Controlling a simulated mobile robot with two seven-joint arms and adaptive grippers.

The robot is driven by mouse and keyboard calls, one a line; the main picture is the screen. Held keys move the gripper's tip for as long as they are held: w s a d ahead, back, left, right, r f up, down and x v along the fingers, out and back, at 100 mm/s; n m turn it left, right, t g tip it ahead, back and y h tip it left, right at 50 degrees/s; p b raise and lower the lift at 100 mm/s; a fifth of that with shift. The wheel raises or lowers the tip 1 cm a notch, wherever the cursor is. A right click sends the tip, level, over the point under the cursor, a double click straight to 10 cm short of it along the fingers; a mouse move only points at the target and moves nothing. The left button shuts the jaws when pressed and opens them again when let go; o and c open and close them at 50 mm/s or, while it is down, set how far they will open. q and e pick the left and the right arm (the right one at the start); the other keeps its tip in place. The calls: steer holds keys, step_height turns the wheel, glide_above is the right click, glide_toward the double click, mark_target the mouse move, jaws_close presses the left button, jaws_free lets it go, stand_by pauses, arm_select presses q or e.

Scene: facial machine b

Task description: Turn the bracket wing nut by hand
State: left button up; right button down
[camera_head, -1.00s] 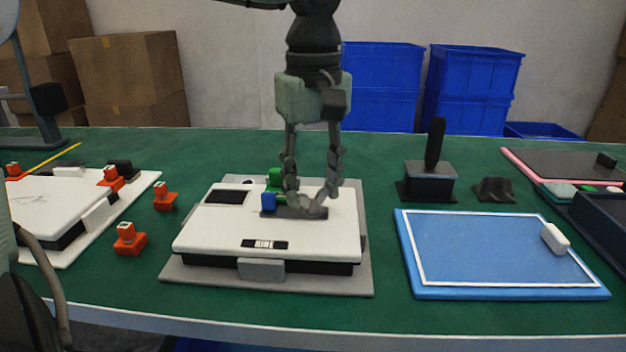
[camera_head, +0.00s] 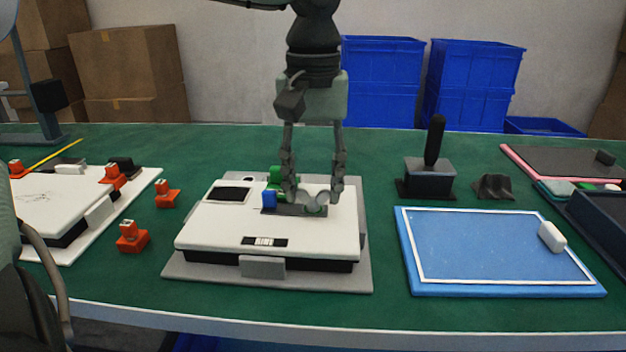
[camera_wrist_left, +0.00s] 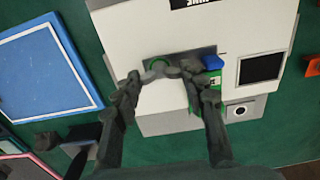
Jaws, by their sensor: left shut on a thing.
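The white machine (camera_head: 215,235) sits on a grey base on the green table. A dark grey bracket plate (camera_head: 284,210) lies on its top, beside a blue block (camera_head: 269,200) and a green part (camera_head: 274,175). My left gripper (camera_head: 314,198) points straight down over the bracket, its fingers closed on the grey wing nut (camera_wrist_left: 151,74). In the left wrist view my left gripper (camera_wrist_left: 160,70) has one fingertip on each side of the nut, with a bit of green in the middle. The fingers partly hide the nut. My right gripper is not in view.
A blue framed board (camera_head: 500,250) with a white block lies to the right. A black-handled stand (camera_head: 430,175) is behind it. Orange clamps (camera_head: 131,237) stand left of the machine, near another white panel (camera_head: 60,205). Bare green table shows between them.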

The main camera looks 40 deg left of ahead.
mark_target(313, 189)
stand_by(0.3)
arm_select(q)
steer(key=o, duration=1.2)
step_height(313, 189, up, 12)
steer(key=shift+r, duration=0.1)
steer(key=shift+s, duration=0.1)
